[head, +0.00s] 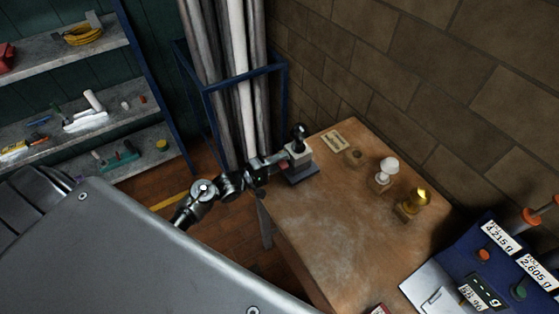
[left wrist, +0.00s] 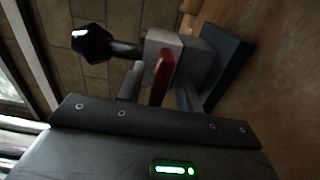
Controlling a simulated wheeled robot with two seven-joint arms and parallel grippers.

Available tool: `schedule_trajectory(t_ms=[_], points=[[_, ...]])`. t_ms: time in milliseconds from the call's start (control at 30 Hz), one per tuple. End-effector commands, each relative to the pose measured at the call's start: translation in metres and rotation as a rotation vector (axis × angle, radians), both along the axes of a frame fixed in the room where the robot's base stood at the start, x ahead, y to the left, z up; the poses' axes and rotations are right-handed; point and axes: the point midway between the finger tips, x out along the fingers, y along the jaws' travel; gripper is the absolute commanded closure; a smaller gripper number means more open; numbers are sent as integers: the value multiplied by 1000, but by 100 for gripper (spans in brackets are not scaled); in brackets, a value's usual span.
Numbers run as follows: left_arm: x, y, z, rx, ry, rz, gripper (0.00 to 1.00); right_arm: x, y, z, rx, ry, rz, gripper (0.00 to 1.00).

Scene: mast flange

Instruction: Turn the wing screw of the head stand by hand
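The head stand (head: 299,153) stands at the far left corner of the wooden table, a pale grey block on a dark base with a black knob on top. It also shows in the left wrist view (left wrist: 190,52). Its red wing screw (left wrist: 162,75) faces my left gripper (left wrist: 160,92) and shows small in the head view (head: 283,165). My left gripper (head: 274,164) comes in from the left, its two fingers on either side of the red wing. A gap shows on the wing's left side; contact on the right cannot be told. My right gripper is out of view.
On the table are a card (head: 334,141), a white-topped piece (head: 387,168) and a brass piece (head: 414,203). A blue device with number labels (head: 500,262) is at lower right. A blue rack of poles (head: 235,90) stands behind my left arm. The table's middle is clear.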

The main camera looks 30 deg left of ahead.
Motion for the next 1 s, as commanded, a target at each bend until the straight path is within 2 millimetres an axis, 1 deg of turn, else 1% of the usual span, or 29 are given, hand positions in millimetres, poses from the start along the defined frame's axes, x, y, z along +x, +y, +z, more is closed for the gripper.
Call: schedule_trajectory(t_ms=[267, 367, 600, 700, 1000], points=[[-4, 3, 1, 3, 1, 0, 64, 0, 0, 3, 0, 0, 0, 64], [-12, 7, 2, 3, 2, 0, 64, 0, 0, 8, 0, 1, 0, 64], [-37, 22, 2, 2, 2, 1, 64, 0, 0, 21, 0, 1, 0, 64], [-43, 25, 1, 1, 0, 0, 64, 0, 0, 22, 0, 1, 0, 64], [-43, 26, 0, 2, 0, 0, 64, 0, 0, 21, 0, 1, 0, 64]])
